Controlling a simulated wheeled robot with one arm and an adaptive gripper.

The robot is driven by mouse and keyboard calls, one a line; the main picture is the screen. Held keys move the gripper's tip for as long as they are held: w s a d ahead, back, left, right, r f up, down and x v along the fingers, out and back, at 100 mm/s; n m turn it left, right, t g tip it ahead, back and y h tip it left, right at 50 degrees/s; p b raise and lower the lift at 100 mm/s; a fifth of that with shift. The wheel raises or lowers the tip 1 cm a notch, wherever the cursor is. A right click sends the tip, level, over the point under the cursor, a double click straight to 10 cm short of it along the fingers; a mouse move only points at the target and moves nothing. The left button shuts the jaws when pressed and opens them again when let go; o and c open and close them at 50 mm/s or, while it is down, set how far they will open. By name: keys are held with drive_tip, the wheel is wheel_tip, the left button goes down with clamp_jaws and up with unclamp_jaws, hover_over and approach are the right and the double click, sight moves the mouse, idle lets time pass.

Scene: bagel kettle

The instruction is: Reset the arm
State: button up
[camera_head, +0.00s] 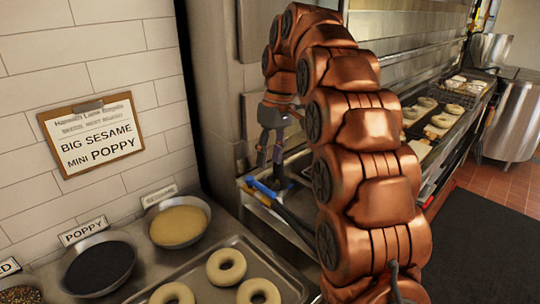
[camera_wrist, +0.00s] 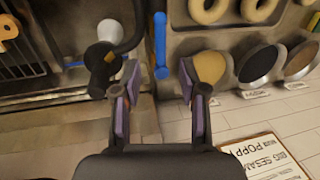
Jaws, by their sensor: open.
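My copper-coloured arm arches up through the middle of the head view and bends down at its far end. My gripper (camera_head: 270,160) hangs from it, fingers pointing down, above the metal counter by the back wall. In the wrist view my gripper (camera_wrist: 158,70) shows two purple-sided fingers standing well apart with nothing held between them. A blue-handled tool (camera_wrist: 161,45) lies beyond the gap between the fingertips. In the head view the blue handle (camera_head: 262,188) shows just below the gripper, apart from it.
A tray (camera_head: 215,258) with bagels (camera_head: 226,266) stands in front. Left of it are the poppy bowl (camera_head: 100,268) and sesame bowl (camera_head: 180,224). A clipboard (camera_head: 92,136) hangs on the tiled wall.

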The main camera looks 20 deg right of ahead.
idle(0.4)
drive_tip(key=s+a+f+m, duration=0.1)
drive_tip(key=s+f, duration=0.3)
drive_tip(key=s, duration=0.7)
drive_tip(key=s+a+f+m+h+p, duration=0.1)
drive_tip(key=s+f, duration=0.4)
drive_tip(key=s, duration=0.7)
drive_tip(key=s+a+f+m+g+h, duration=0.1)
drive_tip(key=s+f, duration=0.3)
drive_tip(key=s, duration=0.8)
drive_tip(key=shift+s+a+f+m+p, duration=0.15)
drive_tip(key=shift+a+f+m+p, duration=0.2)
drive_tip(key=shift+a+m, duration=0.4)
